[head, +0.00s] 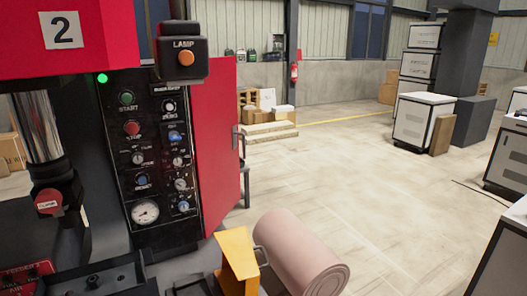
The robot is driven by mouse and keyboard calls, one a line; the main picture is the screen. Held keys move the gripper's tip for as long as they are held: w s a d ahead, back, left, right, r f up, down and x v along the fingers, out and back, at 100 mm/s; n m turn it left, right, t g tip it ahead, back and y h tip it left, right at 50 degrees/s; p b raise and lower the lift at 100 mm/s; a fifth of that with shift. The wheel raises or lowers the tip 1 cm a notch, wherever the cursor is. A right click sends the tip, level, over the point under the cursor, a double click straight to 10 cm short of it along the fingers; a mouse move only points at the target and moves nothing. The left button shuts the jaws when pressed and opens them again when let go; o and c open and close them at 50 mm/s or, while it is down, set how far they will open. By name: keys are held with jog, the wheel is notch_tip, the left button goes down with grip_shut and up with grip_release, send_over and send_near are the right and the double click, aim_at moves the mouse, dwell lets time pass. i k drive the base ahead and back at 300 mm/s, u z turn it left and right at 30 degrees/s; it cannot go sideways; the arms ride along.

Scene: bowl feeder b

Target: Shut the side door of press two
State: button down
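Press two (65,75) fills the left side of the head view, with a red top and a "2" plate (62,30). Its side door (217,150) is a tall red panel to the right of the black control panel (152,150). The door stands open, swung out from the press's side. A dark handle (237,138) sits at the door's right edge. The hinge side is partly hidden behind the control panel and lamp box. My gripper does not show in this view.
A lamp box (181,54) juts out above the control panel. A yellow bracket (238,258) and a pinkish cylinder (300,252) are below the door. Pale boards and boxes (265,125) lie behind it. White cabinets (422,118) stand at right; the middle floor is clear.

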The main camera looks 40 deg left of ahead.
aim_at(213, 104)
jog(key=i, duration=2.85)
jog(key=u, duration=2.6)
